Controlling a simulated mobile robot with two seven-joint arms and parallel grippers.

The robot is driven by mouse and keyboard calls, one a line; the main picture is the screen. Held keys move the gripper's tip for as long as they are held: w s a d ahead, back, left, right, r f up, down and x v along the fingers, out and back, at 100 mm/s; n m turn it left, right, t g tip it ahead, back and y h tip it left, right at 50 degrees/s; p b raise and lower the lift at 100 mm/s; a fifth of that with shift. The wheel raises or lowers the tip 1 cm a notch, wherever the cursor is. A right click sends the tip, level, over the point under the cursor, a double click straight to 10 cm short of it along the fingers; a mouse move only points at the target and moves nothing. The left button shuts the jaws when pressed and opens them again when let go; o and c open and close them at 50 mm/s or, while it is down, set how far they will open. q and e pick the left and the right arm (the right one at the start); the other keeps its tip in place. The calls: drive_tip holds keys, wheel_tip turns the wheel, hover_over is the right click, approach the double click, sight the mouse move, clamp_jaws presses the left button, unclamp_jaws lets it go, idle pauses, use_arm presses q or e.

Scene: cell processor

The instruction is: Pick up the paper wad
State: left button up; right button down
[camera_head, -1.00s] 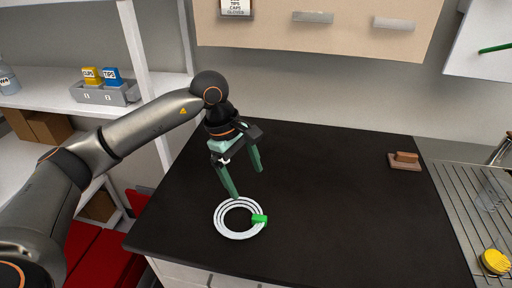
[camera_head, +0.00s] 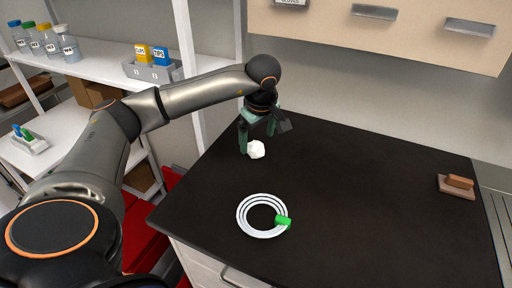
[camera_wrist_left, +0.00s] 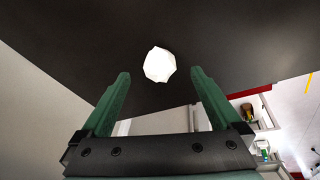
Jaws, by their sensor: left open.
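A crumpled white paper wad (camera_head: 256,149) lies on the black countertop near its back left part. My left gripper (camera_head: 257,139) is open, with its green fingers pointing down close to the wad in the head view. In the left wrist view, the wad (camera_wrist_left: 159,64) shows just beyond the fingertips, centred between the two open fingers (camera_wrist_left: 158,76). Nothing is between the fingers, and I cannot tell how far the wad is from them. My right gripper is not in view.
A coiled white tube (camera_head: 250,226) with a green end piece (camera_head: 283,221) lies nearer the front of the black countertop (camera_head: 350,190). A brown block on a base (camera_head: 457,187) sits at the right. Shelves with bottles (camera_head: 68,45) stand at the left. The middle counter is clear.

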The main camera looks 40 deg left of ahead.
sight(256, 144)
use_arm(q)
drive_tip(key=x, duration=0.4)
drive_tip(key=shift+a+f, duration=0.15)
drive_tip(key=shift+a, duration=0.1)
drive_tip(key=shift+c, duration=0.2)
drive_tip(key=c, duration=1.4)
